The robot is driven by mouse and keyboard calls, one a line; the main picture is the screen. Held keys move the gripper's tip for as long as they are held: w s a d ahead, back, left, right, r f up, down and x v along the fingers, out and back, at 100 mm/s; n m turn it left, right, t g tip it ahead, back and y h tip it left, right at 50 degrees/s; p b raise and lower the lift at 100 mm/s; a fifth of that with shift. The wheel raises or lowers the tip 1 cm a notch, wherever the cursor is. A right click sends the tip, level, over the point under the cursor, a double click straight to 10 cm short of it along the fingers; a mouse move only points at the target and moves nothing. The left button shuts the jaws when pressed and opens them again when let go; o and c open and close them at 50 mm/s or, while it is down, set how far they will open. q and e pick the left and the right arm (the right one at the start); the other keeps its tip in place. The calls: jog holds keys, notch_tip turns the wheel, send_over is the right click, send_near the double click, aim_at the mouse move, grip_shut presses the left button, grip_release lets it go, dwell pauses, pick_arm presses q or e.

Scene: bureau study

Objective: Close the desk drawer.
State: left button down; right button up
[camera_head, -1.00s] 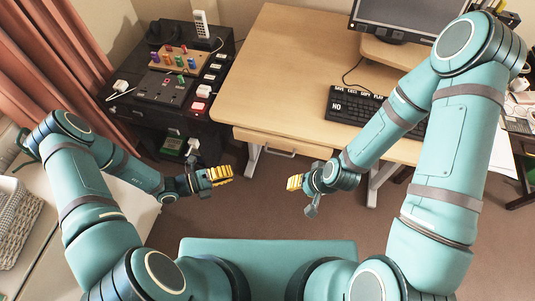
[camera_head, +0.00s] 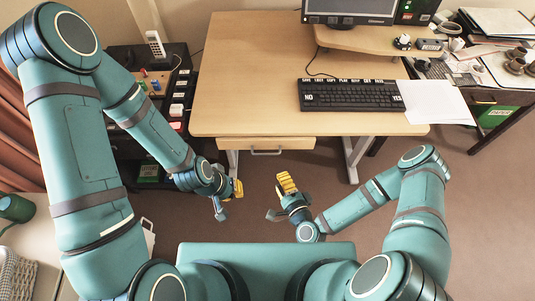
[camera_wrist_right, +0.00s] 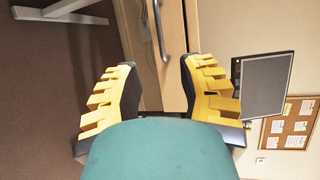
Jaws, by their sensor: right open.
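The desk drawer (camera_head: 240,144) is under the front edge of the pale wooden desk (camera_head: 240,95), left of its middle, with a grey bar handle (camera_head: 267,152). I cannot tell how far it stands out. My right gripper (camera_head: 281,198) is open and empty, in front of the drawer and apart from it. In the right wrist view, the drawer front (camera_wrist_right: 172,75) and its handle (camera_wrist_right: 162,28) show beyond the spread yellow fingers (camera_wrist_right: 160,95). My left gripper (camera_head: 230,200) looks open and empty, in front of the drawer's left end.
A keyboard (camera_head: 350,95), a monitor (camera_head: 350,12) and papers (camera_head: 437,102) are on the desk. A black side unit (camera_head: 125,62) stands left, another table (camera_head: 500,95) right. Desk legs (camera_head: 355,158) flank open floor (camera_head: 330,175) below the drawer.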

aim_at(266, 154)
jog(key=b+x, duration=0.1)
jog(key=x, duration=1.2)
jog(key=shift+w+a+f+b, duration=0.1)
jog(key=shift+w+b, duration=0.15)
jog(key=shift+b, duration=0.15)
grip_shut()
